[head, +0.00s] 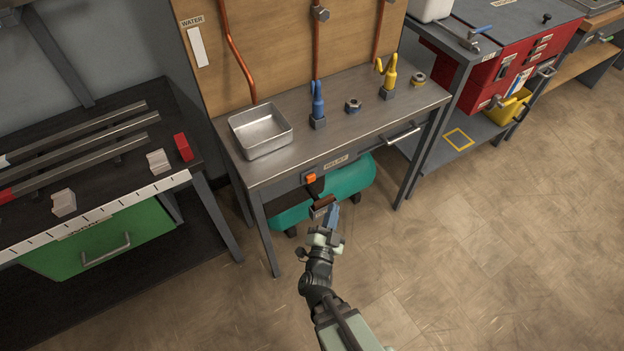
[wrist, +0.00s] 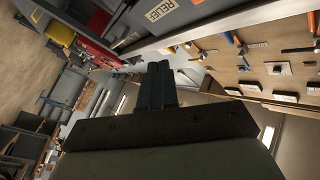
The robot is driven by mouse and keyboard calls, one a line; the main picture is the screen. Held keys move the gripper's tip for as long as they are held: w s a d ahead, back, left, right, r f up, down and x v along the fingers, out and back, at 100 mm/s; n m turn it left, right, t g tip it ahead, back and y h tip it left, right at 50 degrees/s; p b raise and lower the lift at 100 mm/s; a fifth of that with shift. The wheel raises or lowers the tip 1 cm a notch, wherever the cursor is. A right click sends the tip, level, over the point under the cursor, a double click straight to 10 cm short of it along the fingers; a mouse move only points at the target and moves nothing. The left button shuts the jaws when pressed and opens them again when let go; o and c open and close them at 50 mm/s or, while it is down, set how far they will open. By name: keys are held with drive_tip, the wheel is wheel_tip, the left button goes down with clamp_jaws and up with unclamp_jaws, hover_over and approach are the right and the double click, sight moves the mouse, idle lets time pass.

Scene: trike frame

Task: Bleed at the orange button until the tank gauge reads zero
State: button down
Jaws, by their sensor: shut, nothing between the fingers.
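The orange button (head: 311,178) is on the bench's front rail, left of a RELIEF label (head: 336,161). The teal tank (head: 350,178) lies under the bench, partly hidden by the bench and my arm. I cannot make out a gauge on it. My gripper (head: 317,188) is shut and empty, its tips just below the button in the head view; I cannot tell whether they touch it. In the wrist view the shut dark fingers (wrist: 160,72) point toward the bench front, below the RELIEF label (wrist: 160,12). The button cannot be made out there.
The steel bench (head: 345,118) carries a metal tray (head: 262,142) and blue and yellow valve handles. A drawer handle (head: 403,138) juts from its front at right. A bench with a green drawer (head: 90,250) stands left. The floor (head: 480,260) at right is clear.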

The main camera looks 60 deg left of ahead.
sight(311, 178)
drive_tip(key=a, duration=0.8)
drive_tip(key=shift+a, duration=0.15)
drive_tip(key=shift+a, duration=0.15)
idle(1.9)
drive_tip(key=shift+a, duration=0.3)
drive_tip(key=shift+a, duration=0.5)
idle(1.0)
drive_tip(key=shift+d, duration=0.1)
idle(2.7)
drive_tip(key=shift+d, duration=0.85)
